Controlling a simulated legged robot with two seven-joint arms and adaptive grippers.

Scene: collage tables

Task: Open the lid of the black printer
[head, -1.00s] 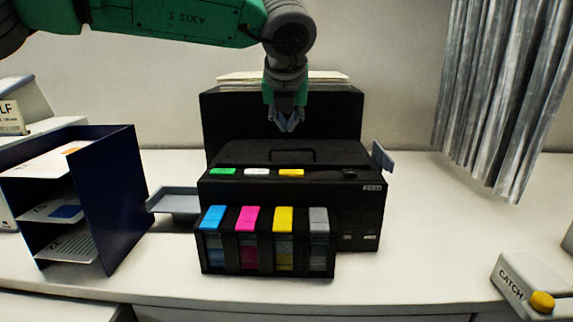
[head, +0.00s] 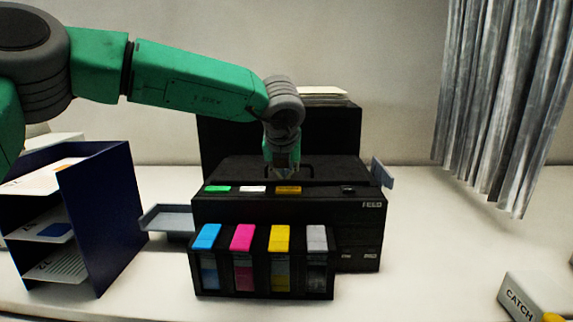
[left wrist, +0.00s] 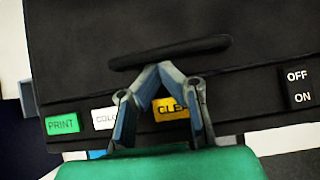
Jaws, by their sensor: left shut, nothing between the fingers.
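The black printer (head: 345,215) stands on the white table, with its lid (head: 330,170) lying closed on top. The lid's black handle (left wrist: 170,52) is a raised bar in the left wrist view. My left gripper (head: 284,174) points down at the lid from above, in front of the handle (head: 308,165). Its fingertips (left wrist: 160,68) meet just below the handle bar in the left wrist view, shut and empty. I cannot tell whether they touch the handle. My right gripper is not in view.
Several coloured ink tanks (head: 262,262) sit at the printer's front. Green, white and orange buttons line its top edge. A dark blue paper rack (head: 100,220) stands left, a small grey tray (head: 168,220) between. A CATCH box (head: 525,298) is at the right. Grey curtain (head: 490,110) hangs behind.

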